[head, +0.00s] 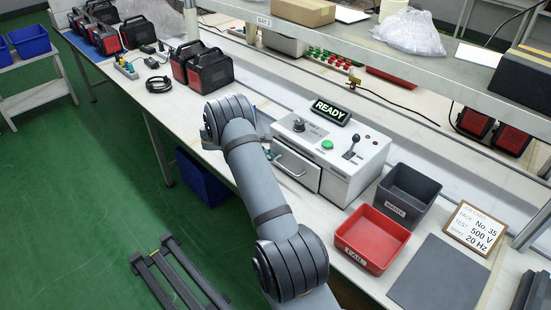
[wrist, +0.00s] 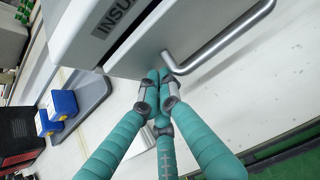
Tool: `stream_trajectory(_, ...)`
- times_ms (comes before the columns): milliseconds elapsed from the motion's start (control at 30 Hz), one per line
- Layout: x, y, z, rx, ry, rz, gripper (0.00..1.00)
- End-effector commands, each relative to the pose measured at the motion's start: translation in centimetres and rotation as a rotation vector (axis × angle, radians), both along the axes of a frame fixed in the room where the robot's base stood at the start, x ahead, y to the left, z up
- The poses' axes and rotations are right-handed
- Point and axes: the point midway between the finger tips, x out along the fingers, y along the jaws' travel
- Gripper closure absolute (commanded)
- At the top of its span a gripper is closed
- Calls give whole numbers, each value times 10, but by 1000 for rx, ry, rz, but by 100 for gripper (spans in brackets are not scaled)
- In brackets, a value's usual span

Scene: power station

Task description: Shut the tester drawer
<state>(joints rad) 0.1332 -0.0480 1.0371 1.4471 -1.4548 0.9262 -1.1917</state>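The tester (head: 330,150) is a white box with a lit READY display, knob, green button and lever, standing on the bench. Its drawer (head: 296,168) is on the left-facing side, with a metal bar handle. The drawer front appears to stand slightly out from the body; how far is hard to tell. The wrist view shows the drawer front (wrist: 190,45), its bar handle (wrist: 228,42) and the tester's lettered edge above. My gripper (wrist: 162,74) has its teal fingers drawn together, tips at the drawer front beside one handle end. Contact is unclear.
A red FAIL bin (head: 372,240) and a grey bin (head: 408,195) stand right of the tester. A sign (head: 474,228) and a dark grey mat (head: 438,274) lie beyond. Black-and-red packs (head: 202,68) stand at the left. A shelf (head: 370,50) runs above the bench's back.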

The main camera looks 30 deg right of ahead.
Motion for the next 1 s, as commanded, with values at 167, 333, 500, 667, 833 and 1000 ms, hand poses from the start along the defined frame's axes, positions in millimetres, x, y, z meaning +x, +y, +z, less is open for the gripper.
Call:
stream_trajectory(167, 2, -2, 2, -2, -3, 3, 100)
stream_trajectory(333, 2, -3, 2, -3, -5, 3, 100)
stream_trajectory(500, 1, 4, 2, -3, -4, 4, 100)
stream_trajectory(667, -6, 29, 1, -2, -1, 6, 100)
stream_trajectory(833, -14, 58, 23, -1, -7, 2, 100)
stream_trajectory(1000, -20, 84, 49, -2, -6, 2, 100)
